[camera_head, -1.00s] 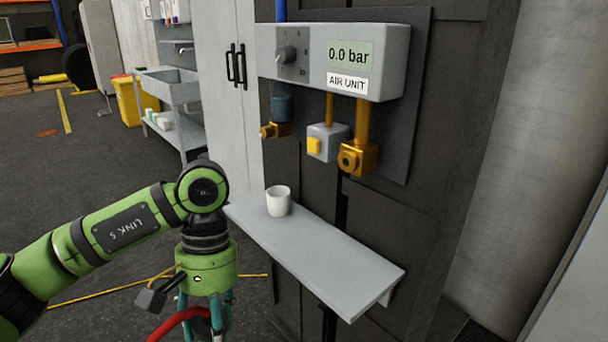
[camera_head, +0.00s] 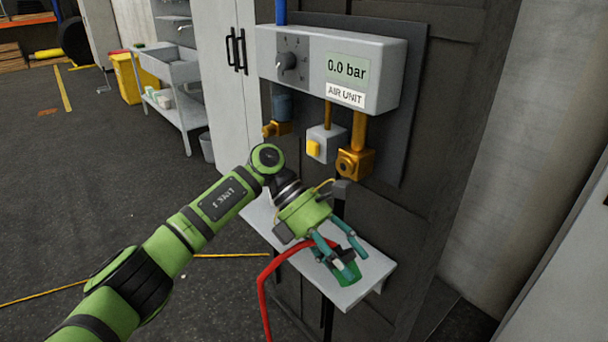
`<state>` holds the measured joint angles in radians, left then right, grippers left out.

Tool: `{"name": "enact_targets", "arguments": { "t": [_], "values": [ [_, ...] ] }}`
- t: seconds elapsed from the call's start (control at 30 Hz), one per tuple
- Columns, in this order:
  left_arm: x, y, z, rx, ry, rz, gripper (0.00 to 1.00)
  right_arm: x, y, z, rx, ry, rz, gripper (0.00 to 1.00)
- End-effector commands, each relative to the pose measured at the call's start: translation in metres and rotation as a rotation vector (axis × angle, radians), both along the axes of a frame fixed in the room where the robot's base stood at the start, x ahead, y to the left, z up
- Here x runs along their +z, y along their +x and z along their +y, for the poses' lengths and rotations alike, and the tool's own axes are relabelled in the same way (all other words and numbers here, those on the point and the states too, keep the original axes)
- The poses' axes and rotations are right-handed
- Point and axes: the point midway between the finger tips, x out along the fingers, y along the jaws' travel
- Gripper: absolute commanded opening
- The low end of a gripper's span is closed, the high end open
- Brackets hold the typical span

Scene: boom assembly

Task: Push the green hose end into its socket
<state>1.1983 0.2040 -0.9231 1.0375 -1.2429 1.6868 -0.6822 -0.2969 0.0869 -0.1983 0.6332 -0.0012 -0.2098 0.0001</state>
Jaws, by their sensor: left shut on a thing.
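My left gripper (camera_head: 338,258) is shut on the green hose end (camera_head: 348,274), in front of and over the right part of the grey shelf. The red hose (camera_head: 264,292) runs from the gripper to the left and down out of view. The fingers cover part of the hose end. A brass socket (camera_head: 355,164) with a round opening hangs under the air unit (camera_head: 335,62), above the gripper and apart from it. A second brass fitting (camera_head: 277,128) is further left. I cannot tell which socket is the hose end's own. My right gripper is not in view.
The grey shelf (camera_head: 372,282) juts out below the air unit. A grey box with a yellow button (camera_head: 314,149) sits between the brass fittings. The display reads 0.0 bar. A sink bench (camera_head: 170,72) and yellow bin (camera_head: 128,80) stand at the back left.

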Motion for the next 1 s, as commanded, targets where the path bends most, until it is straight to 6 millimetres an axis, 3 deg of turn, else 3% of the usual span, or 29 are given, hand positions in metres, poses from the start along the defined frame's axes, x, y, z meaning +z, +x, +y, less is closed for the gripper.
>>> {"name": "enact_targets", "arguments": {
  "t": [0.27,0.47,0.67,0.8,1.0],
  "values": [
    [0.037,0.031,-0.015,0.523,-0.205,0.133,0.24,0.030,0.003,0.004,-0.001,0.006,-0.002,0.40],
    [0.060,0.061,-0.011,0.896,-0.406,0.165,0.24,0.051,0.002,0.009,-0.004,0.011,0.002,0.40],
    [0.077,0.096,0.014,1.245,-0.645,0.139,0.24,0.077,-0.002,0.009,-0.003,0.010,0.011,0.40],
    [0.075,0.116,0.047,1.431,-0.790,0.084,0.24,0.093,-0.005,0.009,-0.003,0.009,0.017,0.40],
    [0.069,0.125,0.073,1.522,-0.875,0.022,0.24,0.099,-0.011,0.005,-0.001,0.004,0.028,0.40]
  ]
}}
